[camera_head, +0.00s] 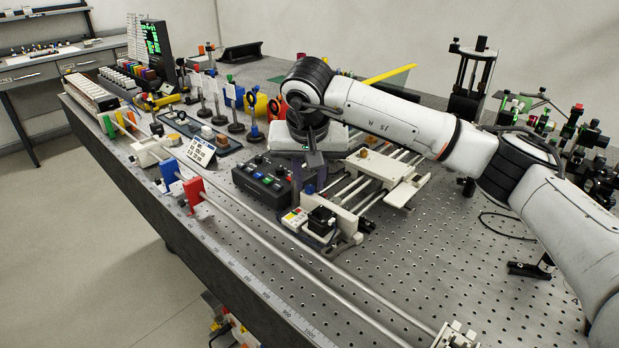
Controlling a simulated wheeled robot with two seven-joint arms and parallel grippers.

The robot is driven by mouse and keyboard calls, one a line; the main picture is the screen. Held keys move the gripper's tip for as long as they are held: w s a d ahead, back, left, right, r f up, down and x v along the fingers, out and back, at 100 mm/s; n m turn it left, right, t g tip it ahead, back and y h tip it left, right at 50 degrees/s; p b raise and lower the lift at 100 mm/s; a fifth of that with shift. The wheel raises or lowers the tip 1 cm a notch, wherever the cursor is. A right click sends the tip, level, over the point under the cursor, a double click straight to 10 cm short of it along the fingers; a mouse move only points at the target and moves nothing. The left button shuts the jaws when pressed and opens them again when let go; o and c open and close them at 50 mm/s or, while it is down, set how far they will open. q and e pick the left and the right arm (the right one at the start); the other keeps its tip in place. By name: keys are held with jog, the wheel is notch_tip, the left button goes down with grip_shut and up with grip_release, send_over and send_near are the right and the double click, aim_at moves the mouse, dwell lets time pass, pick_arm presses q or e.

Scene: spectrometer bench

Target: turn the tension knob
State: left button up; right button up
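My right arm comes in from the right, and its white wrist ends in a dark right gripper (313,163) pointing down over the middle of the bench. The fingers are small and dark, so I cannot tell whether they are open or shut. Just below them is a small blue knob (309,189) beside a cream rail stage (385,175). An orange-brown knob (363,153) sits on the stage's plate. I cannot tell which knob is the tension knob. My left gripper is not in view.
A black control box (262,180) with coloured buttons stands left of the gripper. A black motor-like block (322,214) is in front. Optics posts (236,117) crowd the back left. A long rod (300,262) runs along the front edge. Perforated bench (440,255) is clear at the right front.

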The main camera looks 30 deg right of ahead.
jog(key=shift+w+d+f, duration=0.1)
jog(key=shift+w+f, duration=0.05)
jog(key=shift+f, duration=0.15)
grip_shut()
jog(key=shift+m+h, duration=0.3)
jog(key=shift+m, duration=0.5)
grip_release()
jog(key=v, duration=1)
jog(key=shift+r, duration=0.2)
